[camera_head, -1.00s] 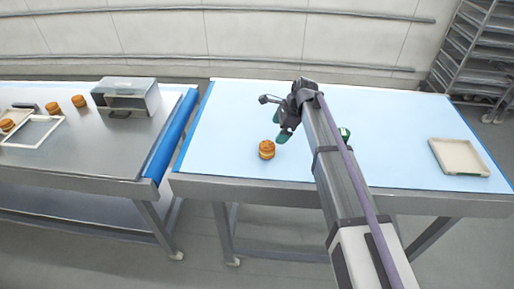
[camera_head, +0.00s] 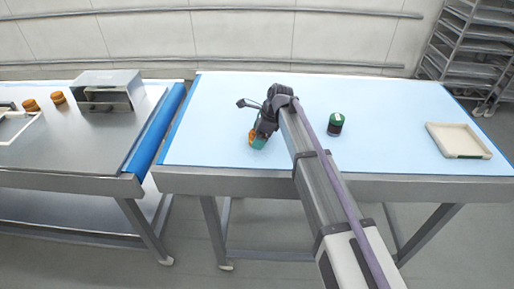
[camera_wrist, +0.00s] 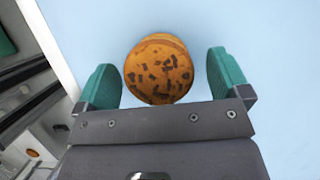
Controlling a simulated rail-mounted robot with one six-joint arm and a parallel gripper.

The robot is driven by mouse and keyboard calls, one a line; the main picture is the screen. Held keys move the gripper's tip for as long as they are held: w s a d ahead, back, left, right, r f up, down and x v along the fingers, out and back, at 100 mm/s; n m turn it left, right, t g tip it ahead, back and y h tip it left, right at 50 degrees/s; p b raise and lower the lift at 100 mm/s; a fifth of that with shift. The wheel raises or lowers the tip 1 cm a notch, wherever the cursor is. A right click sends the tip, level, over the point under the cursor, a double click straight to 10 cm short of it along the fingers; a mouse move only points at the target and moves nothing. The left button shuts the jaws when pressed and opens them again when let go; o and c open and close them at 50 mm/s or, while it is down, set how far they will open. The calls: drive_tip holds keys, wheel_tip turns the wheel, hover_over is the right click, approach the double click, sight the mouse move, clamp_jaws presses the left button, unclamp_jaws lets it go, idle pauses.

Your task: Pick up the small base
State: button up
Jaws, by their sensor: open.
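The small base is an orange-brown round with dark flecks on top; it stands on the blue table top. In the head view the base (camera_head: 252,138) is partly hidden by my gripper (camera_head: 260,140). In the wrist view the base (camera_wrist: 158,72) lies between the two green fingers of my gripper (camera_wrist: 160,75). The fingers are spread, with a gap on each side of the base, wider on the right. I see no contact.
A dark jar with a green lid (camera_head: 335,124) stands right of my arm. A pale tray (camera_head: 432,137) lies at the table's right. On the steel table at left are a metal housing (camera_head: 106,84), more rounds (camera_head: 58,97) and a white frame (camera_head: 30,127).

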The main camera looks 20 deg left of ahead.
drive_tip(key=shift+s+f, duration=0.1)
drive_tip(key=shift+f, duration=0.15)
drive_tip(key=shift+c, duration=0.2)
drive_tip(key=shift+a, duration=0.1)
drive_tip(key=c, duration=0.7)
drive_tip(key=shift+r+p, duration=0.1)
drive_tip(key=shift+p, duration=0.25)
